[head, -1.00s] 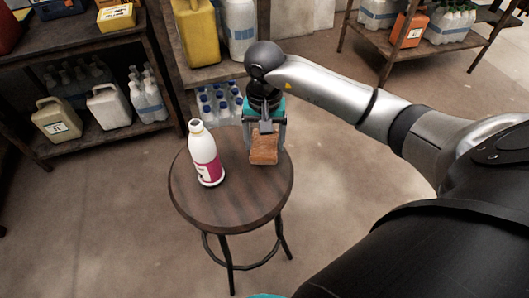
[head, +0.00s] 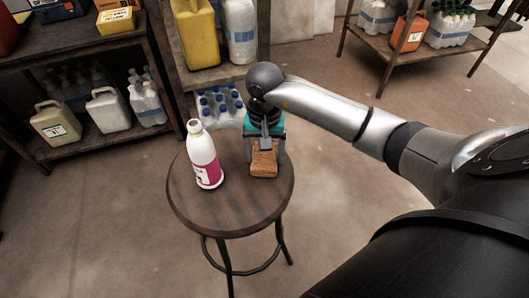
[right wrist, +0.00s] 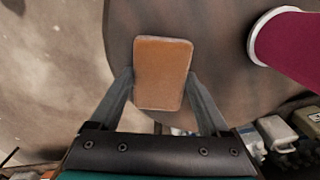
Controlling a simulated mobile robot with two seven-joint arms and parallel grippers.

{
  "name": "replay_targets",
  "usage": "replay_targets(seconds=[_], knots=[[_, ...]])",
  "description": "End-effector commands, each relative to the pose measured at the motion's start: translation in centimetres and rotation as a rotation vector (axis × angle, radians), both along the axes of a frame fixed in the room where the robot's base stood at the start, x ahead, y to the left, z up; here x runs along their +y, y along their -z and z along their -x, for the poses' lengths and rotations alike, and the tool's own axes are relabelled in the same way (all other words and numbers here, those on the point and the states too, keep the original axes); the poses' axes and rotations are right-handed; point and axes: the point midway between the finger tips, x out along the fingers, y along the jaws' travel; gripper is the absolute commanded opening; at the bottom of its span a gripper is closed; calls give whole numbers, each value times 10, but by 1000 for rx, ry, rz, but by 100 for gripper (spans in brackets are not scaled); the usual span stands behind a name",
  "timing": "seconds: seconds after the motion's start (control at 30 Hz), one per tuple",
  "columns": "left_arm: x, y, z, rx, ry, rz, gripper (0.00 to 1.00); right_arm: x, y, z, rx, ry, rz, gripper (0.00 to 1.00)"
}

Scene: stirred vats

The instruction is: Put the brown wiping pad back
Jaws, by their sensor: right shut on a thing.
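The brown wiping pad (head: 264,163) is a small orange-brown block over the round dark wooden stool top (head: 222,207). My right gripper (head: 265,150) is shut on the pad, coming from above. In the right wrist view the pad (right wrist: 162,72) sits between the two grey fingers, one on each side. The pad is on the stool top or very close to it; I cannot tell whether it touches. My left gripper is not in view.
A white bottle with a magenta label (head: 204,156) stands on the stool, left of the pad. The front of the stool top is clear. Shelves with canisters (head: 55,121) and bottles stand behind and left. Blue-capped bottles (head: 219,105) stand behind the stool.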

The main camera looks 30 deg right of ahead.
Motion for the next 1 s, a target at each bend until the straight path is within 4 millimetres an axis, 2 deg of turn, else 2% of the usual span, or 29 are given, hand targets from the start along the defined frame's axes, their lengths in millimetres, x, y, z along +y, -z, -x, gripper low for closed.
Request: replay_targets(seconds=[0.03,0.2,0.57,1.0], knots=[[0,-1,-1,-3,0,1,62,0,0,0,0,0,0,83],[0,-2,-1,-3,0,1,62,0,0,0,0,0,0,100],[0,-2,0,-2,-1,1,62,0,-3,0,1,0,-1,100],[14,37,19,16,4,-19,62,0,-55,-1,-2,0,1,100]])
